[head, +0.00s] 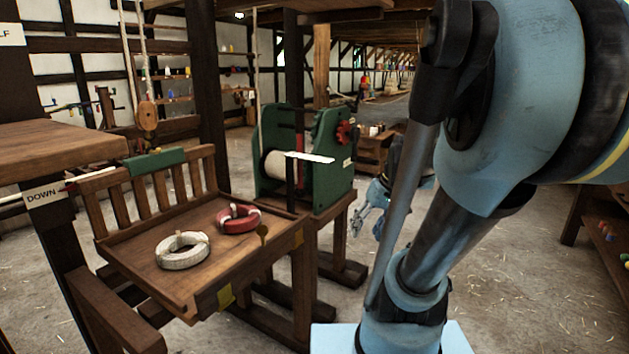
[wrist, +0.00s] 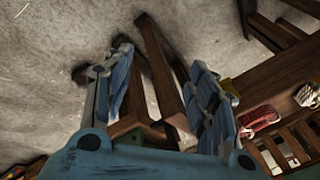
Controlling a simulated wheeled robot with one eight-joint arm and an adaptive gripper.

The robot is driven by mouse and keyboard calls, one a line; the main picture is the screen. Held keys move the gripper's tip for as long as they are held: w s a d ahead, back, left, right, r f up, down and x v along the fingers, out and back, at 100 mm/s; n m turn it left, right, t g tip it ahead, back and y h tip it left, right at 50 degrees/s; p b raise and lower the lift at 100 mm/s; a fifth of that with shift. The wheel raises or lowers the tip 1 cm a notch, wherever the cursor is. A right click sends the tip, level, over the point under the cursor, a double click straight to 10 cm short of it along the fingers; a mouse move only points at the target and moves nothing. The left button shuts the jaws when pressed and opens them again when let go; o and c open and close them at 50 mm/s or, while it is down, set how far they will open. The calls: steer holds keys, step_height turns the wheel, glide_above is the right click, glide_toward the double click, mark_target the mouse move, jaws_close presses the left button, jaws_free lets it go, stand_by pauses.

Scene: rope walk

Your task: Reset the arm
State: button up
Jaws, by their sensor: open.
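My gripper (head: 372,205) shows behind my blue arm in the head view, to the right of the green machine, with its fingers spread. In the wrist view my gripper (wrist: 155,95) has its two blue fingers well apart, with nothing between them but dark wooden beams and grey floor farther off. My arm fills the right half of the head view and hides part of the gripper and the floor behind it.
A slatted wooden tray (head: 150,279) at the left holds a white rope coil (head: 182,262) and a red rope coil (head: 238,227). A green machine (head: 333,160) with a white spool (head: 285,165) stands behind it. A "DOWN" sign (head: 44,194) is at far left. Straw-strewn floor (head: 520,300) is open at right.

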steer(key=s+d+f+m+h, duration=0.1)
steer(key=s+d+f+h, duration=0.2)
steer(key=s, duration=0.5)
steer(key=shift+d+f+m+h, duration=0.3)
steer(key=shift+d+f+m, duration=0.15)
steer(key=shift+f, duration=0.5)
steer(key=shift+w+f, duration=0.2)
steer(key=shift+w, duration=0.3)
